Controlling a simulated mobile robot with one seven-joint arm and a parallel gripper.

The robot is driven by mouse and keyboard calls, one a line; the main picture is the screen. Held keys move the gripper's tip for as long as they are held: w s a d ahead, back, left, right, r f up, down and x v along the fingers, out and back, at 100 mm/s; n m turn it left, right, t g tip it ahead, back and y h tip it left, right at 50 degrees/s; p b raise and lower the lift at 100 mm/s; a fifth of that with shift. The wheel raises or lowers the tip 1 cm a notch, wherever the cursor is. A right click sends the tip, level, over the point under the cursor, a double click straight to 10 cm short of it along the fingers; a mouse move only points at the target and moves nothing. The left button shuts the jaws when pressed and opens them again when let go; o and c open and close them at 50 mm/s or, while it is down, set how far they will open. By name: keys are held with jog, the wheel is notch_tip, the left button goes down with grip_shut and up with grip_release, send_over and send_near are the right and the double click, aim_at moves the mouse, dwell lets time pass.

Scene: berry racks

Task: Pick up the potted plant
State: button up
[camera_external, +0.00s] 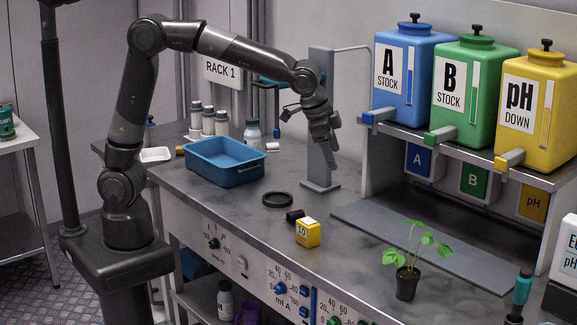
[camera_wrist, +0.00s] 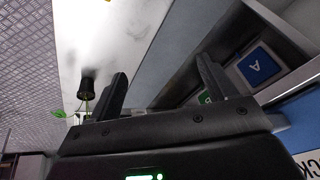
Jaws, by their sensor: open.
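The potted plant (camera_external: 408,282) is a small green seedling in a black pot. It stands upright on the grey bench top near the front edge, at the lower right of the external view. In the wrist view the black pot (camera_wrist: 87,86) shows at left, with part of its green leaves hidden behind the gripper. My gripper (camera_external: 330,146) hangs above the bench by the grey stand, well behind and above the plant, apart from it. In the wrist view its two fingers (camera_wrist: 160,85) are spread with nothing between them.
A yellow block (camera_external: 307,233), a small black cylinder (camera_external: 294,216) and a black ring (camera_external: 278,200) lie mid-bench. A blue tray (camera_external: 212,172) is at left. A grey stand (camera_external: 322,120) rises near my gripper. A teal-handled tool (camera_external: 522,290) stands right of the plant.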

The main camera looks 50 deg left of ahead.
jog(key=d+f+n, duration=0.1)
jog(key=d+f, duration=0.2)
jog(key=d, duration=0.5)
jog(key=d+f+n, duration=0.1)
jog(key=d+f, duration=0.1)
jog(key=d, duration=0.6)
jog(key=h, duration=0.1)
send_near(407, 272)
notch_tip(407, 272, down, 2)
jog(key=d, duration=0.1)
jog(key=shift+n, duration=0.3)
jog(key=x, duration=1.1)
jog(key=shift+w+a+r, duration=0.1)
jog(key=shift+w+a, duration=0.1)
jog(key=shift+w, duration=0.1)
jog(key=c, duration=1.1)
